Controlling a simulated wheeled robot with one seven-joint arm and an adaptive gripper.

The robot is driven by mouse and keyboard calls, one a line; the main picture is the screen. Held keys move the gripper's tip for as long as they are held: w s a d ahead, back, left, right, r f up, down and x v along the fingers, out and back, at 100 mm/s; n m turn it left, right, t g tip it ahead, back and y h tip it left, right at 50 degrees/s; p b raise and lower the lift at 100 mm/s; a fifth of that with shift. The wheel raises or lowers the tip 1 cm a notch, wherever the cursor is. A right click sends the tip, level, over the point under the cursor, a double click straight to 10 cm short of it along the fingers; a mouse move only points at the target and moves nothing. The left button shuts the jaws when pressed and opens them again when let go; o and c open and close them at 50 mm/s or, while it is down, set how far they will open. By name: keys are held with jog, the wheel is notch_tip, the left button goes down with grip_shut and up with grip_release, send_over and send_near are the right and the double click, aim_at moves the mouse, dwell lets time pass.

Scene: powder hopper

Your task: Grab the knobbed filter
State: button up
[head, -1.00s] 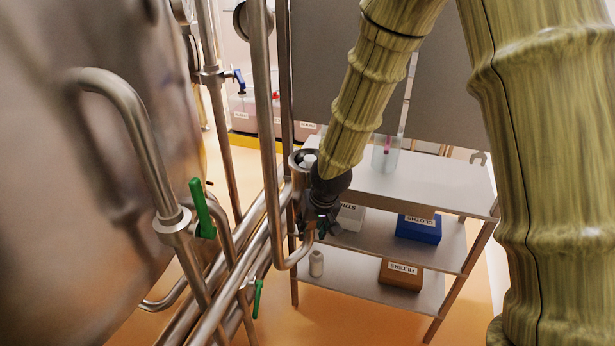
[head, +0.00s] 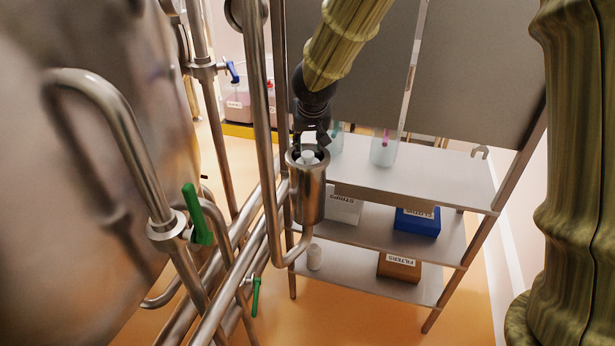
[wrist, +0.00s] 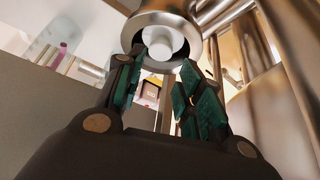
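The knobbed filter (head: 308,157) is a white piece with a rounded knob, seated inside the open top of a steel cylindrical housing (head: 308,195). In the wrist view the white knob (wrist: 158,42) shows inside the round steel rim (wrist: 160,20). My gripper (head: 312,138) is just above and behind the housing's mouth in the head view. In the wrist view its two green-padded fingers (wrist: 160,82) are spread apart, with nothing between them. The fingertips are close to the rim; whether they touch it I cannot tell.
Steel pipes with green-handled valves (head: 198,215) run left of the housing beside a large tank (head: 60,200). A shelf rack (head: 440,180) stands behind right, with clear vessels, a blue box (head: 417,226) and a brown filters box (head: 399,267). A white cylinder (head: 314,257) sits on the lowest shelf.

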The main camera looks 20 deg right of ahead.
aim_at(308, 154)
jog(key=shift+s+p+x, duration=0.1)
jog(key=shift+p+x, duration=0.3)
jog(key=shift+x, duration=1.35)
jog(key=shift+s+p+x, duration=0.15)
jog(key=shift+p+x, duration=0.25)
jog(key=shift+x, duration=1.35)
jog(key=shift+f, duration=0.1)
grip_shut()
